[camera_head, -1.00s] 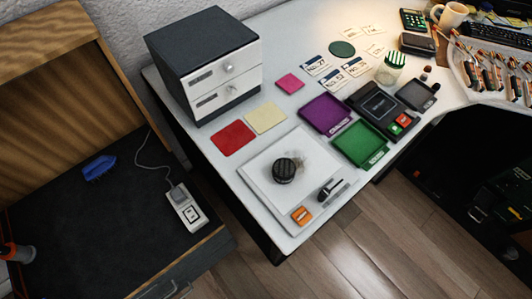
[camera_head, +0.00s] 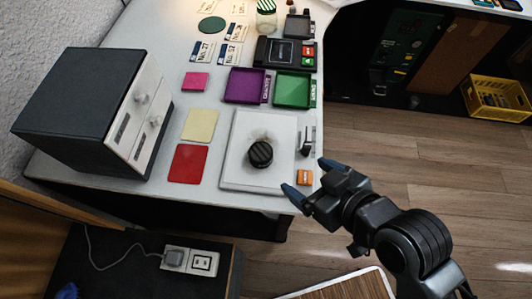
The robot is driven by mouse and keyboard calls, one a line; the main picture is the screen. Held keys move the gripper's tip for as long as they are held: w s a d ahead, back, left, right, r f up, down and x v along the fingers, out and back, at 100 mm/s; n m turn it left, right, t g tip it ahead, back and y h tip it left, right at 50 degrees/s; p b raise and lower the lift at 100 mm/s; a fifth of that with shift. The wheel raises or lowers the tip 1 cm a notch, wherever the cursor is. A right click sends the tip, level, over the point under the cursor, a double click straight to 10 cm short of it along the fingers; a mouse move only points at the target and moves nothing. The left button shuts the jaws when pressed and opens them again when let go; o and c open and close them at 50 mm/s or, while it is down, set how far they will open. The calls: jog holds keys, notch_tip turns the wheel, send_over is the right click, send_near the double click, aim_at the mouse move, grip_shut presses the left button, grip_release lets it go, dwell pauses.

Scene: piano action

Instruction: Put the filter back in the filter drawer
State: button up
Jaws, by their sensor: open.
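A dark cabinet (camera_head: 62,95) stands on the desk at left. Its white front has an upper drawer (camera_head: 130,105) and a lower drawer (camera_head: 146,140), each with a round knob and a label too small to read; both look shut. No thing is clearly marked as the filter. A round black ribbed piece (camera_head: 260,154) lies on a white square board (camera_head: 234,170), with a grey smudge beside it. My gripper (camera_head: 311,179) is open and empty at the desk's front edge, right of the board, its dark blue fingertips apart, with an orange block in view between them.
Red (camera_head: 188,163), cream (camera_head: 200,125) and pink (camera_head: 196,81) flat squares lie between cabinet and board. Purple (camera_head: 245,86) and green (camera_head: 292,89) trays lie behind the board. The orange block (camera_head: 304,177) and a small dark object (camera_head: 307,141) sit at its right.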

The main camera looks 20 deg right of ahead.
aim_at(262, 153)
jog(key=w+a+n, duration=0.1)
jog(key=w, duration=0.1)
jog(key=w+a+n+g+y, duration=0.1)
jog(key=w, duration=0.1)
jog(key=w+a+r+g, duration=0.1)
jog(key=a, duration=0.1)
jog(key=shift+w+n, duration=0.4)
jog(key=shift+x, duration=3.8)
jog(key=shift+s+a+f, duration=0.1)
jog(key=shift+s+f, duration=0.05)
jog(key=shift+s, duration=0.05)
jog(key=shift+c, duration=0.5)
jog(key=c, duration=1.1)
